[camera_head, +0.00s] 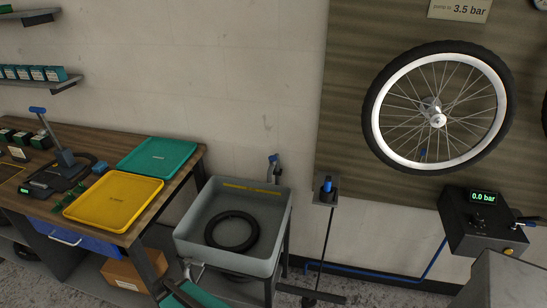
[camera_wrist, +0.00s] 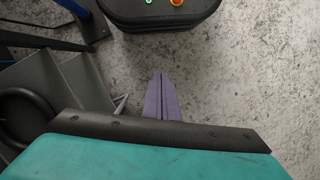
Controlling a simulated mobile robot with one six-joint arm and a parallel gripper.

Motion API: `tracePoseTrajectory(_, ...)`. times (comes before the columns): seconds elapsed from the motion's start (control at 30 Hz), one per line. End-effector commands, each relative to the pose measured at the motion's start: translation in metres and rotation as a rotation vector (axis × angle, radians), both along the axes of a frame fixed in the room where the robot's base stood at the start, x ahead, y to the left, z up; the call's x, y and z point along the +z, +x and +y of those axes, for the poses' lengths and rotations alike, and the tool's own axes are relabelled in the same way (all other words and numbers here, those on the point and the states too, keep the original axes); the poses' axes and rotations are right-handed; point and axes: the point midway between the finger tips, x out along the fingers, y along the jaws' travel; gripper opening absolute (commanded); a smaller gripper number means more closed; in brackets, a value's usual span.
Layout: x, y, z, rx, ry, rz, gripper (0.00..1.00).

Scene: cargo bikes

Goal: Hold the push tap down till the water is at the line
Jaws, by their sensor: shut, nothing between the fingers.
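A grey basin (camera_head: 184,238) stands on a dark frame in the middle of the head view. A black inner tube (camera_head: 232,231) lies in it. A yellow strip (camera_head: 250,188) runs along its inside back wall; I cannot make out a water surface. The tap (camera_head: 273,166), with a blue top, rises behind the basin's back right rim. In the wrist view, my gripper (camera_wrist: 161,98) has its purple fingers shut together and empty, above the speckled floor. The basin (camera_wrist: 82,82) is to its left there, apart from the fingers. The tap is out of the wrist view.
A wooden bench with a yellow tray (camera_head: 113,200) and a green tray (camera_head: 158,157) stands left of the basin. A thin stand (camera_head: 327,190) with a blue-topped piece is to its right. A wheel (camera_head: 437,108) hangs above a pump box (camera_head: 483,220) reading 0.0 bar.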

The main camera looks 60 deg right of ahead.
Motion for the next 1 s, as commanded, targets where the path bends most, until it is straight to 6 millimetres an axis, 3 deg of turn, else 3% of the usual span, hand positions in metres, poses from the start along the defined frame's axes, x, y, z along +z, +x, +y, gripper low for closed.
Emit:
tracePoseTrajectory(0.1,0.027,0.039,-0.024,-0.067,-0.003,-0.075,0.00)
tracePoseTrajectory(0.5,0.130,0.137,-0.120,-0.277,-0.025,-0.307,0.00)
tracePoseTrajectory(0.8,0.223,0.186,-0.207,-0.428,-0.054,-0.481,0.00)
tracePoseTrajectory(1.0,0.284,0.201,-0.274,-0.538,-0.080,-0.588,0.00)
